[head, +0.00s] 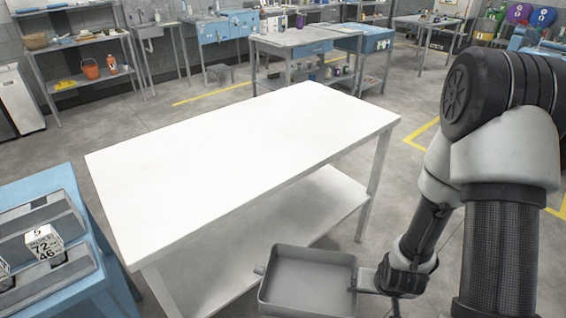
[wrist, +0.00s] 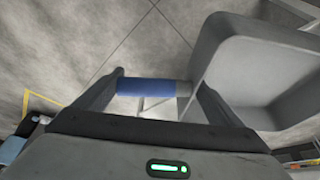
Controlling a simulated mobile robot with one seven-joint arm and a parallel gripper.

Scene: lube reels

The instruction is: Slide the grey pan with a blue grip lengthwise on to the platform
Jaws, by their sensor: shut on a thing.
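The grey pan (head: 308,283) is an open rectangular tray with raised walls, at the bottom centre of the head view. In the wrist view the pan (wrist: 255,65) fills the right side. It looks empty. My gripper (head: 366,280) is at the pan's right end in the head view. In the wrist view its two fingers are on either side of the blue grip (wrist: 146,87), shut on it. The white table, which looks like the platform, has a bare top (head: 240,165) and a lower shelf (head: 325,205). The pan is in front of the table's near long side and hides part of the shelf.
A blue bench (head: 70,185) with grey blocks and a numbered white cube (head: 44,243) stands at the left. Table legs (head: 375,185) frame the lower shelf. Open floor lies right of the table. Benches and shelving stand at the back.

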